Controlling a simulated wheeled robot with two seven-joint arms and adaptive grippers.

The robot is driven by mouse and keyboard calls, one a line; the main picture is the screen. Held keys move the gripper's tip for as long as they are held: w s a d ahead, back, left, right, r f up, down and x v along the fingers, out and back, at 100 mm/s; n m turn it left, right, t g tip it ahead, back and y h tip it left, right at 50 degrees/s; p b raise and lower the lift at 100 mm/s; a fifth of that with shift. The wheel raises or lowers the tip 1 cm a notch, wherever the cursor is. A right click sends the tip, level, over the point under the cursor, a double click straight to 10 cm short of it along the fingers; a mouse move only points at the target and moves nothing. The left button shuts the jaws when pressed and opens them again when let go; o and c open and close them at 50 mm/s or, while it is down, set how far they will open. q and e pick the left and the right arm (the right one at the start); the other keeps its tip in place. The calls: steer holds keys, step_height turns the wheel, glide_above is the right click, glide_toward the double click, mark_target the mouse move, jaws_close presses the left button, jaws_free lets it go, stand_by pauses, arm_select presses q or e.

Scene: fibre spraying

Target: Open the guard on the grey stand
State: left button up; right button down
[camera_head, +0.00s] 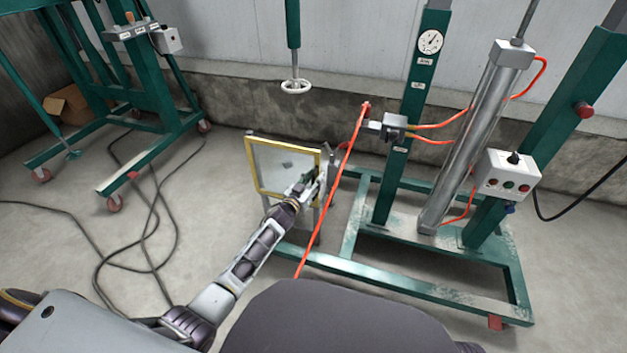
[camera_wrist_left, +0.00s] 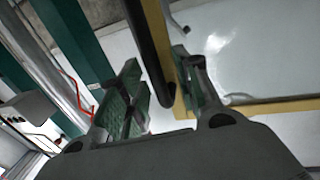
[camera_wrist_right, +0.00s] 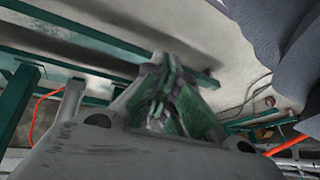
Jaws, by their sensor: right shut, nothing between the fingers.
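The guard (camera_head: 251,165), a clear panel in a yellow frame, stands upright on the grey stand (camera_head: 317,219) at the middle of the head view. My left gripper (camera_head: 316,180) is at the frame's right edge. In the left wrist view my left gripper (camera_wrist_left: 160,95) has its fingers apart. A black bar (camera_wrist_left: 147,40) and the guard's yellow edge (camera_wrist_left: 168,45) run between them; firm contact cannot be told. My right gripper (camera_wrist_right: 165,100) is shut and empty in the right wrist view, away from the guard. My left arm hides part of the stand.
A green press frame (camera_head: 400,170) with a steel cylinder (camera_head: 465,140) and control box (camera_head: 508,173) stands at right. A red hose (camera_head: 335,185) hangs beside the guard. A green wheeled bench (camera_head: 150,100) is at left; black cables (camera_head: 105,262) lie on the floor.

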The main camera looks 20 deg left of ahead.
arm_select(q)
jaws_close()
arm_select(e)
steer(key=shift+w+d+r, duration=0.15)
steer(key=shift+w+r, duration=0.05)
steer(key=shift+w, duration=0.05)
arm_select(q)
steer(key=shift+s, duration=0.1)
arm_select(e)
steer(key=shift+r, duration=0.1)
